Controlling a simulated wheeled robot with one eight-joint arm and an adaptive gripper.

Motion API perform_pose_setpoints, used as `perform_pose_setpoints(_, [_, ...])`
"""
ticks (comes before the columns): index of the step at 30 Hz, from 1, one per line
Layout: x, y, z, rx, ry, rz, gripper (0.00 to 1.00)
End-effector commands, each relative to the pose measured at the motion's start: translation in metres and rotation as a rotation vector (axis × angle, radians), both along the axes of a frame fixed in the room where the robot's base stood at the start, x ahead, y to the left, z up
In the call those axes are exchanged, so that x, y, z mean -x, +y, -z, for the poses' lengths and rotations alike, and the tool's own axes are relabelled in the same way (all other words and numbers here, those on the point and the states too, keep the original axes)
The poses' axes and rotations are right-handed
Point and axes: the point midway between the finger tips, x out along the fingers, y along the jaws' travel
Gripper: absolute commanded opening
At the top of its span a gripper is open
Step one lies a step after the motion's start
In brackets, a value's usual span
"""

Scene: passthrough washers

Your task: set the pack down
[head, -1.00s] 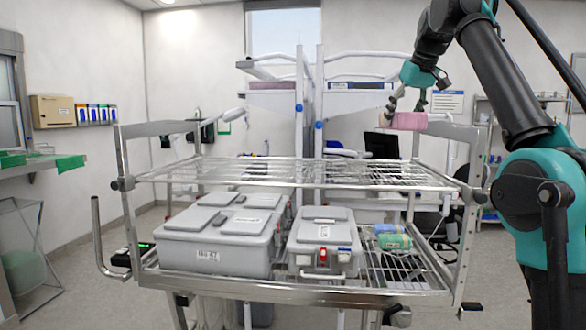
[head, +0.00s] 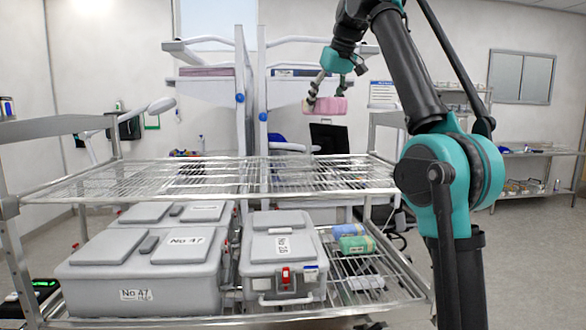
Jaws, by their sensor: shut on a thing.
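The pack, a small pink bundle (head: 326,105), is held in the air in the upper middle of the head view. My gripper (head: 325,100) is shut on it from above, with one dark finger showing at its left end. The pack is above and apart from the wire top shelf (head: 225,180) of the metal rack. Part of the pack is hidden behind the fingers.
The top shelf is bare. Below it are large grey lidded boxes (head: 150,265), a smaller grey box with a red latch (head: 284,262), and blue (head: 349,230) and green (head: 357,245) packs. A dark monitor (head: 329,138) stands behind. Open floor lies at the right.

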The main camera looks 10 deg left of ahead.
Motion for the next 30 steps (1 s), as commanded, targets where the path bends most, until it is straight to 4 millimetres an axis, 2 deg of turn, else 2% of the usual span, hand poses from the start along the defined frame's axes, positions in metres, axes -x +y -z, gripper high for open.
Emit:
perform_pose_setpoints(11, [0.002, -0.001, 0.050, 0.000, 0.000, 0.000, 0.17])
perform_pose_setpoints(24, [0.002, -0.001, 0.136, 0.000, 0.000, 0.000, 0.17])
perform_pose_setpoints(30, [0.001, 0.000, 0.153, 0.000, 0.000, 0.000, 0.17])
